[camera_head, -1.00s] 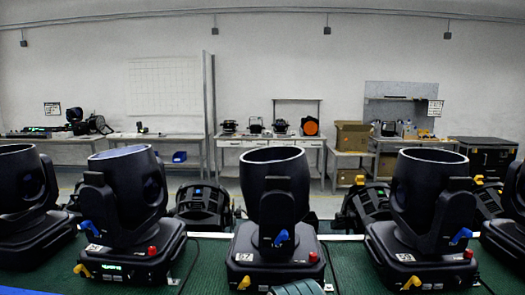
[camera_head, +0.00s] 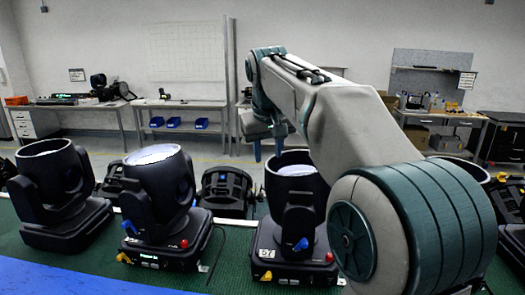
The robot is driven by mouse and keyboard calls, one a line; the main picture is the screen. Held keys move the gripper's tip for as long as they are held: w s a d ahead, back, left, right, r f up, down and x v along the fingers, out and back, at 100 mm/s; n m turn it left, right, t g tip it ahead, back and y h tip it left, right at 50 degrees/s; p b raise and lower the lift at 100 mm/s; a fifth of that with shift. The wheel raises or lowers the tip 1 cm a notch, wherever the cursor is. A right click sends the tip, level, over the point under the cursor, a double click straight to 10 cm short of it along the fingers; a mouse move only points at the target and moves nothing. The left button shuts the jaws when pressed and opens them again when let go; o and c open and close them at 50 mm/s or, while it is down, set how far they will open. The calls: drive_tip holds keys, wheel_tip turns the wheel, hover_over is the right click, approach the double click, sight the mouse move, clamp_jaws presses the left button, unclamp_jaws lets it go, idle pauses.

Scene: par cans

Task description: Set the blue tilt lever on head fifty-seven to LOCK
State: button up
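Head fifty-seven (camera_head: 296,222) is a black moving-head light with a white "57" label on its base (camera_head: 266,253). Its blue tilt lever (camera_head: 301,245) is low on the yoke and slants up to the right. The lever's lock marking is too small to read. My gripper (camera_head: 268,150) hangs beyond and above the head's upper left side, apart from the lever. Its two fingers point down with a gap between them, and nothing shows in it. My arm covers the area right of head fifty-seven.
Two similar heads, a left one (camera_head: 62,195) and a nearer one (camera_head: 157,190), stand to the left on the green surface (camera_head: 225,250). Base fifty-seven has a yellow lever (camera_head: 265,274) and a red knob (camera_head: 329,257). A blue surface (camera_head: 80,280) lies at the front left.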

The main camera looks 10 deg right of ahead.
drive_tip(key=p, duration=0.1)
approach(266, 165)
drive_tip(key=p+x, duration=0.1)
drive_tip(key=x, duration=0.8)
drive_tip(key=shift+p, duration=0.4)
clamp_jaws()
